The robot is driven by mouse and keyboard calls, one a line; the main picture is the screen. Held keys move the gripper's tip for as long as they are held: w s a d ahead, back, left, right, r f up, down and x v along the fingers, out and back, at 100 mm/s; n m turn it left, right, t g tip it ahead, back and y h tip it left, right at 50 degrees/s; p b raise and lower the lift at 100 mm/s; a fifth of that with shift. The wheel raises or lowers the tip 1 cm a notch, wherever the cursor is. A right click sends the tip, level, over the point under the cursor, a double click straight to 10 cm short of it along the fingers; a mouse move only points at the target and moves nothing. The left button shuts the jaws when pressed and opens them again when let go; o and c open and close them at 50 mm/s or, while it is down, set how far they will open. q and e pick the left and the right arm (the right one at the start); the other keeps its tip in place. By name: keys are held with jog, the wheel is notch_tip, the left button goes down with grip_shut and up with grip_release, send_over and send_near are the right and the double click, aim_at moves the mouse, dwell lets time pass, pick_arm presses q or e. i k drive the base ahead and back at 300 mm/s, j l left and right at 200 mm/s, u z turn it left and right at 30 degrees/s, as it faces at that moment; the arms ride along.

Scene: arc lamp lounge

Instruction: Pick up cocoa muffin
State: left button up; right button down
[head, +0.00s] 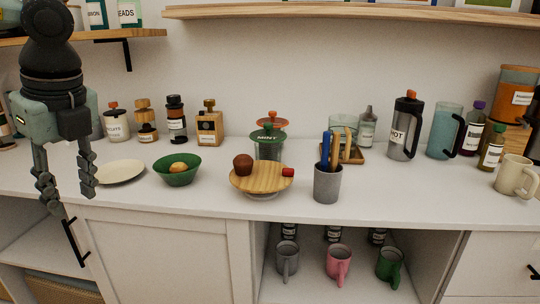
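The cocoa muffin (243,165) is dark brown and sits on the left part of a round wooden stand (262,182) on the white counter. A small red item (288,172) lies on the right side of the same stand. My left gripper (68,195) hangs down at the far left, near the counter's front edge, with its two fingers spread apart and nothing between them. It is well to the left of the muffin, with a plate and a bowl between them. My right gripper is not in the view.
A cream plate (119,172) and a green bowl (176,174) with a yellowish item stand left of the muffin. A grey utensil cup (327,184) stands right of the stand, and a green-lidded jar (268,143) behind it. Shelves (300,11) hang above; mugs (338,262) stand below.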

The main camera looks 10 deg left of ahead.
aim_at(243, 164)
jog(key=i+l+z, duration=0.15)
jog(key=i+l, duration=0.6)
jog(key=i, duration=0.15)
